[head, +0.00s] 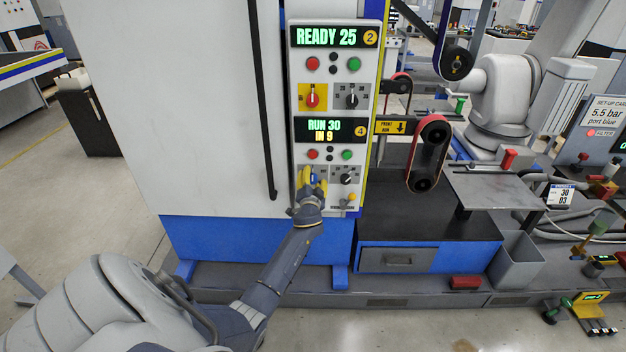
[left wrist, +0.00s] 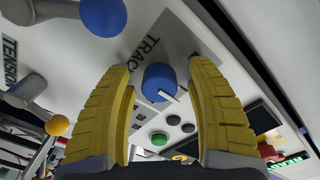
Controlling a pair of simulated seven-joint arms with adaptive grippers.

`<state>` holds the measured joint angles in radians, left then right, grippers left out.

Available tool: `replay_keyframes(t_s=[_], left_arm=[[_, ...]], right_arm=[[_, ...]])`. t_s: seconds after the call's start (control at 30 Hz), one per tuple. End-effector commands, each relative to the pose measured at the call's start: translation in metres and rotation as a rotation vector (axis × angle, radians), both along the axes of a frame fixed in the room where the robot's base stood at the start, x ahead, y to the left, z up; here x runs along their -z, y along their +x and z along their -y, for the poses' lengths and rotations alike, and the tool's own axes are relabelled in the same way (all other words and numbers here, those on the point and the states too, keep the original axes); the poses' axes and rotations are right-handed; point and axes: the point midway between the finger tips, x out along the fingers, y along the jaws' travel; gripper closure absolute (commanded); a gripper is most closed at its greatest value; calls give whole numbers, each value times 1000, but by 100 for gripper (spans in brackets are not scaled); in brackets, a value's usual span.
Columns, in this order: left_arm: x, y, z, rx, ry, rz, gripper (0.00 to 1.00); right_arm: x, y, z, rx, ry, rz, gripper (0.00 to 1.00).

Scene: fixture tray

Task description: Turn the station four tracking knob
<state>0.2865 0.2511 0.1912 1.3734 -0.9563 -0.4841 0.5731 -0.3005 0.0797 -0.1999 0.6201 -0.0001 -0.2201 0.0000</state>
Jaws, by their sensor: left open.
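The station four panel carries a display (head: 331,130) reading "RUN 30 IN 9" beside a yellow 4 badge (head: 361,131). The blue tracking knob (head: 313,178) is below it on the left, mostly covered by my left gripper (head: 311,176). In the left wrist view the blue knob (left wrist: 157,82) with a white pointer sits between the yellow fingertips of my left gripper (left wrist: 160,68). The fingers are open, one on each side, with gaps showing. My right gripper is not in view.
A black knob (head: 347,179) is right of the tracking knob, above a yellow-ended lever (head: 352,196). Red (head: 313,154) and green (head: 347,155) buttons sit above. In the left wrist view, blue-ball (left wrist: 103,16) and yellow-ball (left wrist: 57,125) levers are close to the left finger.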

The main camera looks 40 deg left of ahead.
Motion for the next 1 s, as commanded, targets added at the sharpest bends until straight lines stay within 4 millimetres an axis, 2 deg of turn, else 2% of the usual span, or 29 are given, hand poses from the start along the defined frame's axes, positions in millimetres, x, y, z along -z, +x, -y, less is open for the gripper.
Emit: replay_keyframes(t_s=[0.07, 0.53, 0.77, 1.0], left_arm=[[0, 0, 0, 0, 0, 0, 44], [0, 0, 0, 0, 0, 0, 98], [0, 0, 1, 1, 6, -4, 100], [-1, 1, 1, 1, 137, -104, 100]], right_arm=[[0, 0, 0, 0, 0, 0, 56], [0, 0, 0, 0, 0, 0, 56], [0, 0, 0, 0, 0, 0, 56], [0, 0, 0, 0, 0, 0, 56]])
